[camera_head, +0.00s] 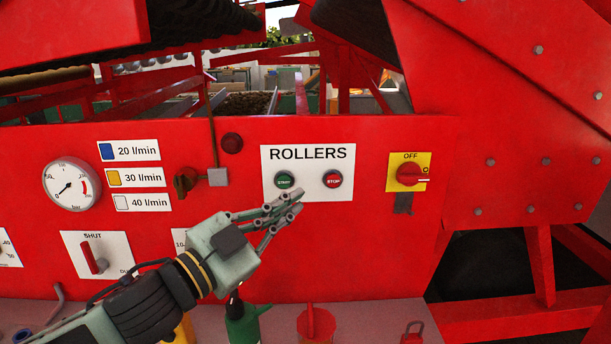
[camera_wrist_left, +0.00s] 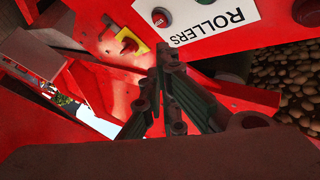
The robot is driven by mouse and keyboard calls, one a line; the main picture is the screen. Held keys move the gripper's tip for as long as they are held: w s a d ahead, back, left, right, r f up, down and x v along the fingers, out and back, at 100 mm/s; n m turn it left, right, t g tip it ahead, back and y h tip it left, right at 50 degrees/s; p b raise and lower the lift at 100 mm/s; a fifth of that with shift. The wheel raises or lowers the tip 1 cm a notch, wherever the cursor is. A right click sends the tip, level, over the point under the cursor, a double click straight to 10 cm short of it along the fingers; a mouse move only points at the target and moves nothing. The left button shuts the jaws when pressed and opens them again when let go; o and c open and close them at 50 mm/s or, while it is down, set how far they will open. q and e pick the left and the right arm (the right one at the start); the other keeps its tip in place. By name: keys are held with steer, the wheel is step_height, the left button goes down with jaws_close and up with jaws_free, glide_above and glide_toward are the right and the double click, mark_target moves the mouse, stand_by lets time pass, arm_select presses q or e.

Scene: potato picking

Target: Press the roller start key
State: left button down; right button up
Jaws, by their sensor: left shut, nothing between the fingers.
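The green START key (camera_head: 284,180) and the red STOP key (camera_head: 332,180) sit side by side on the white ROLLERS plate (camera_head: 308,170) in the head view. My left gripper (camera_head: 297,201) is shut and empty. In that view its fingertips show at the plate's lower edge, below and between the two keys; contact cannot be told. In the left wrist view, the shut fingers (camera_wrist_left: 165,62) point up toward the plate (camera_wrist_left: 232,22), with the STOP key (camera_wrist_left: 160,17) near the top. The START key is partly cut off at the top edge. My right gripper is not in view.
Right of the plate is a yellow OFF switch (camera_head: 409,174). A rotary valve (camera_head: 185,181) and a gauge (camera_head: 71,186) are at left. A green can (camera_head: 243,324) and a red container (camera_head: 316,325) stand below. Potatoes (camera_wrist_left: 288,82) show in the wrist view.

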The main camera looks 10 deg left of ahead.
mark_target(284, 181)
arm_select(q)
steer(key=w+a+p, duration=0.2)
steer(key=w+a, duration=0.1)
steer(key=w, duration=0.4)
steer(key=shift+w+r, duration=0.25)
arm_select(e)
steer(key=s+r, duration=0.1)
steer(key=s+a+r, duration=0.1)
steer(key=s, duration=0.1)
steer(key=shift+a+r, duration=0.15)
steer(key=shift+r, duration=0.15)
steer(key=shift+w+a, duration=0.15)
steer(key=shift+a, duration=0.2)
arm_select(q)
steer(key=shift+p, duration=0.3)
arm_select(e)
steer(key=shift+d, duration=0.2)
arm_select(q)
steer(key=shift+w, duration=0.1)
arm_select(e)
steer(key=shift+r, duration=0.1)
